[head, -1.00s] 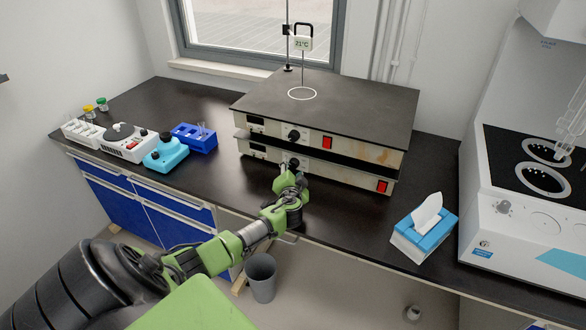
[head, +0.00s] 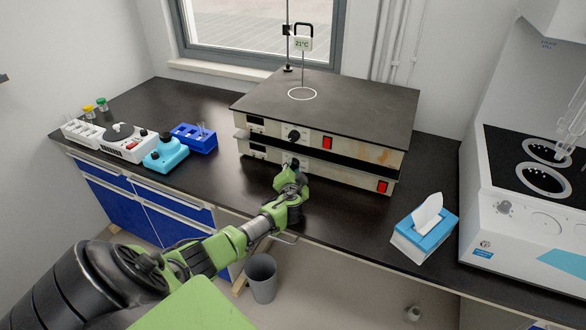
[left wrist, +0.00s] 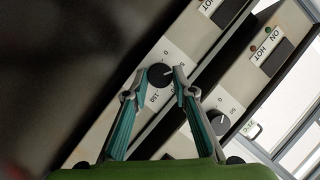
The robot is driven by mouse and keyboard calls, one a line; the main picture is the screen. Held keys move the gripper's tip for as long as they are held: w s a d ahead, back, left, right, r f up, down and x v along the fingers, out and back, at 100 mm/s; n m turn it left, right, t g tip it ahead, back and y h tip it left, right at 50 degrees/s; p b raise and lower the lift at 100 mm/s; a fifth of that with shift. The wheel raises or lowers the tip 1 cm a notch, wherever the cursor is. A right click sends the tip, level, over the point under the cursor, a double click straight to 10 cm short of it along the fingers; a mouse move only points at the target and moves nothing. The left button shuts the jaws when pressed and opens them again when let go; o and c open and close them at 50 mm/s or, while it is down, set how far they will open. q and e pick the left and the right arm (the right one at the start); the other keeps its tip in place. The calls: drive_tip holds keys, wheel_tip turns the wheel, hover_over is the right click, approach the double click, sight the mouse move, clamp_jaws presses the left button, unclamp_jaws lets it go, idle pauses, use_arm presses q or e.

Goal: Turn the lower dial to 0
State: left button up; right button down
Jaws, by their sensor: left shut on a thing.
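Two hot plates are stacked on the dark bench. The lower hot plate (head: 335,177) has a black lower dial (head: 293,162) on its front panel. In the left wrist view the lower dial (left wrist: 160,76) sits between my fingertips, with printed numbers around it; its exact setting is too small to read surely. My left gripper (head: 291,170) is at the lower panel, its fingers (left wrist: 160,73) closed on the dial from both sides. The upper hot plate (head: 330,110) carries its own dial (head: 294,135), apart from my gripper. My right gripper is not in view.
Red switches (head: 382,187) sit right of the dials. A blue tissue box (head: 424,232) stands at right, beside a white appliance (head: 505,225). Blue tube racks (head: 195,138) and small devices stand at left. A bin (head: 261,278) is below the bench edge.

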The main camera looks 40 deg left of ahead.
use_arm(q)
drive_tip(key=shift+a+r+n+h+p, duration=0.1)
drive_tip(key=shift+r+n+h+p, duration=0.15)
drive_tip(key=shift+n+h+p, duration=0.75)
drive_tip(key=n+p, duration=0.1)
drive_tip(key=n+h+p, duration=0.1)
drive_tip(key=shift+s+a+r+n+h, duration=0.1)
drive_tip(key=shift+a+r+n+h, duration=0.1)
drive_tip(key=shift+n+h, duration=0.1)
drive_tip(key=shift+a+n+h+p, duration=0.1)
drive_tip(key=shift+n+h+p, duration=0.4)
drive_tip(key=shift+p, duration=0.2)
drive_tip(key=shift+a+f+n+h, duration=0.1)
drive_tip(key=shift+f+n+h, duration=0.05)
drive_tip(key=shift+n+h, duration=0.2)
drive_tip(key=shift+s+n+t+h+b, duration=0.1)
drive_tip(key=shift+n+t+h+b, duration=0.25)
drive_tip(key=shift+n+t+h, duration=0.15)
drive_tip(key=shift+f+n, duration=0.1)
drive_tip(key=shift+n, duration=0.15)
